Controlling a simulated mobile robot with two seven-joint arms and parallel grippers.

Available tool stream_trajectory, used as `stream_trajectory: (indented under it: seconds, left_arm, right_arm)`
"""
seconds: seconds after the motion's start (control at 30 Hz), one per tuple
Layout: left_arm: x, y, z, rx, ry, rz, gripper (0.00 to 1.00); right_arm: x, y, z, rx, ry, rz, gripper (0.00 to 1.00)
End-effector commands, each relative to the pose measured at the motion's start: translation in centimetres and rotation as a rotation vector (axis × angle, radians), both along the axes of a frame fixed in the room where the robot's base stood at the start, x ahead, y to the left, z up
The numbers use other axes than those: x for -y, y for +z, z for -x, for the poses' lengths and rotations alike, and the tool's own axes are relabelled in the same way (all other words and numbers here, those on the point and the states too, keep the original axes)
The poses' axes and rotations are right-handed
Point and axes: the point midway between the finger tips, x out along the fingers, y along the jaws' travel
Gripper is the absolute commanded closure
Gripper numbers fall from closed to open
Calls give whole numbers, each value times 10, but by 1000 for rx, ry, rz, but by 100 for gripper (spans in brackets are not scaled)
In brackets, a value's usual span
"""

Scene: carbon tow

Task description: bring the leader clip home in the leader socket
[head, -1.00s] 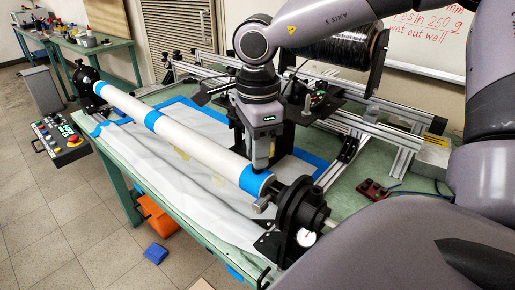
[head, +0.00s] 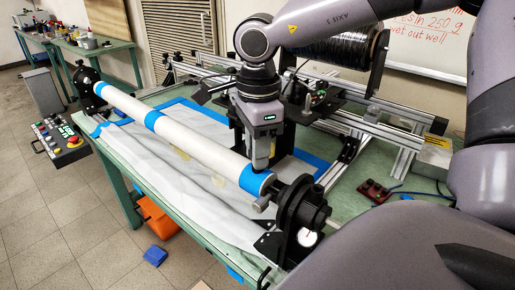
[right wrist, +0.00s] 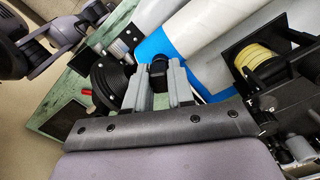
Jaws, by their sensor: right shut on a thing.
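My right gripper (head: 262,166) points down at the near end of the long white mandrel (head: 180,137), beside its blue-taped band (head: 256,180). In the right wrist view its two grey fingers (right wrist: 158,82) are shut on a small dark piece (right wrist: 158,70), which looks like the leader clip. The fingers hide much of it. It lies close to the blue tape; I cannot tell whether it touches. A small grey stub (head: 262,203) sticks out by the mandrel's end. I cannot pick out the leader socket for sure. My left gripper is not in view.
The black chuck and end stand (head: 302,215) are just right of the gripper. A carriage with yellow rollers (right wrist: 262,68) shows in the right wrist view. Aluminium rails (head: 365,140) and a black tow spool (head: 345,65) are behind. A dark red block (head: 374,190) lies on the green table.

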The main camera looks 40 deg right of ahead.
Motion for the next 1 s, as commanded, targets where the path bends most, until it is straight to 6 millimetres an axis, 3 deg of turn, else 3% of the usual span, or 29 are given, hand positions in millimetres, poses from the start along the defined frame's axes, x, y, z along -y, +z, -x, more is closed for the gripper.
stream_trajectory:
  seconds: [0.17, 0.2, 0.27, 1.0]
  left_arm:
    - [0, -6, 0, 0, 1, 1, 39]
    - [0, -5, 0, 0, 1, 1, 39]
    - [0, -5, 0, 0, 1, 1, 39]
    - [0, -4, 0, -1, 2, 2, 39]
  right_arm:
    - [1, -10, 4, -18, -2, 2, 100]
    - [1, -10, 4, -20, -1, 2, 68]
    - [1, -9, 4, -18, -1, 2, 48]
    - [1, -5, 1, -7, -1, 0, 48]
